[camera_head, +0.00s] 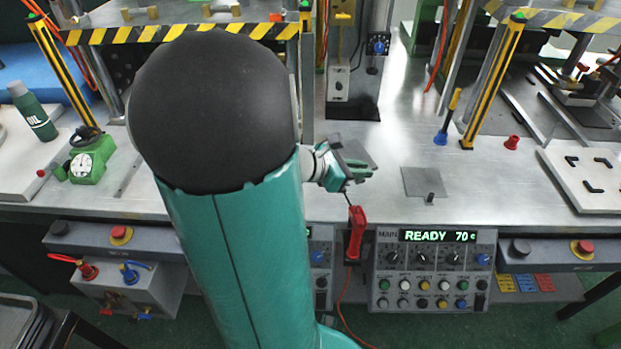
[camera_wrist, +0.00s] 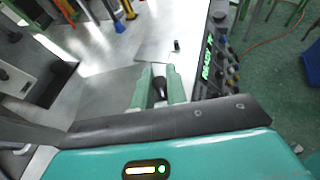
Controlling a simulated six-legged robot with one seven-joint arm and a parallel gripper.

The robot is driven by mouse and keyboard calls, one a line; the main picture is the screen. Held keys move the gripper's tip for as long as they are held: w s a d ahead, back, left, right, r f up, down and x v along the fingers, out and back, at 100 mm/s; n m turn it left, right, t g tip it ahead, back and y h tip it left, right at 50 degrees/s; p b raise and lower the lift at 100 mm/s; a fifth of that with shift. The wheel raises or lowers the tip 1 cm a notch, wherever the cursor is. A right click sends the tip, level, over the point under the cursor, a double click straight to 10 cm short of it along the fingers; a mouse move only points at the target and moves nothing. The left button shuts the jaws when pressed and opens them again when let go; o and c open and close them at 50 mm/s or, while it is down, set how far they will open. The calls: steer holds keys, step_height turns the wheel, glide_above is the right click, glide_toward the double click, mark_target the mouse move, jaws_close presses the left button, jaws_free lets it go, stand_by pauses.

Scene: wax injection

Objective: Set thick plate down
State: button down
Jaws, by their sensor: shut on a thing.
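Another flat grey plate (camera_head: 421,180) with a small black knob (camera_head: 430,197) lies on the bench to the right.
A red-handled tool (camera_head: 356,232) hangs at the front edge beside the control panel (camera_head: 432,268), which reads READY 70. A blue-based tool (camera_head: 447,118) and a red cap (camera_head: 512,142) stand behind. A white fixture board (camera_head: 590,178) is at right. Bench around the second plate is clear.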

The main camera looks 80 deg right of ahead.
steer(key=w+f, duration=0.1)
steer(key=w, duration=0.1)
steer(key=w+d+f, duration=0.1)
steer(key=w, duration=0.1)
steer(key=w+d+f, duration=0.1)
steer(key=w, duration=0.2)
steer(key=shift+d+f, duration=0.2)
steer(key=shift+d, duration=0.05)
steer(key=w+f, duration=0.1)
steer(key=w+d+f, duration=0.1)
steer(key=f, duration=0.1)
steer(key=w+f, duration=0.2)
steer(key=shift+d, duration=0.25)
steer(key=shift+w+d+f, duration=0.1)
steer(key=shift+w+f, duration=0.4)
steer(key=shift+f, duration=1.55)
steer(key=shift+f, duration=0.1)
steer(key=c, duration=1.4)
jaws_free()
steer(key=v, duration=1.2)
